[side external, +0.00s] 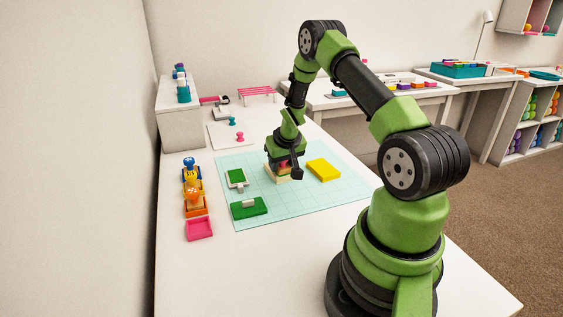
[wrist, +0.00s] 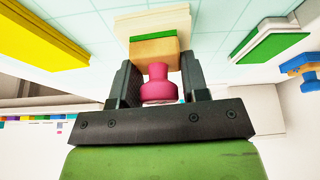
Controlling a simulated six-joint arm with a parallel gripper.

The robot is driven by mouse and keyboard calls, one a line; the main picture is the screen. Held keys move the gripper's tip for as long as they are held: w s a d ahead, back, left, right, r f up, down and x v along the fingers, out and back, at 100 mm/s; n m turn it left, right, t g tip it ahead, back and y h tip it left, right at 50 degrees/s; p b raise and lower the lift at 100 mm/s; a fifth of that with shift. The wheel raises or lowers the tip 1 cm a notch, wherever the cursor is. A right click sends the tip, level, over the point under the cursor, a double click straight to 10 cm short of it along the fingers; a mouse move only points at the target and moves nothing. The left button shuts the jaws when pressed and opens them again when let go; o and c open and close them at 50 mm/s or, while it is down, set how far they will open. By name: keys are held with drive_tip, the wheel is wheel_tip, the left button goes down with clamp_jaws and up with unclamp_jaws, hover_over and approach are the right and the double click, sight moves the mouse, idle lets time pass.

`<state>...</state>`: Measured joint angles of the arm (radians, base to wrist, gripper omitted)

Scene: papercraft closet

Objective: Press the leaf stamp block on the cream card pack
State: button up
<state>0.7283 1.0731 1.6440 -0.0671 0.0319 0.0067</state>
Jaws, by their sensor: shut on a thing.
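My gripper (side external: 285,160) points down over the cyan mat and is shut on the pink knob (wrist: 158,84) of the stamp block. The stamp block (wrist: 154,53) has a pale wooden body with a green layer on its far side. The cream card pack (wrist: 152,20) lies just beyond that green layer in the wrist view. In the side view the card pack (side external: 275,176) is directly under the gripper and partly hidden. I cannot tell whether the stamp touches the pack. The leaf design is not visible.
The mat's front right is clear.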

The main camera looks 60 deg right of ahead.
drive_tip(key=shift+r, duration=3)
drive_tip(key=s+a, duration=0.4)
drive_tip(key=shift+s, duration=0.25)
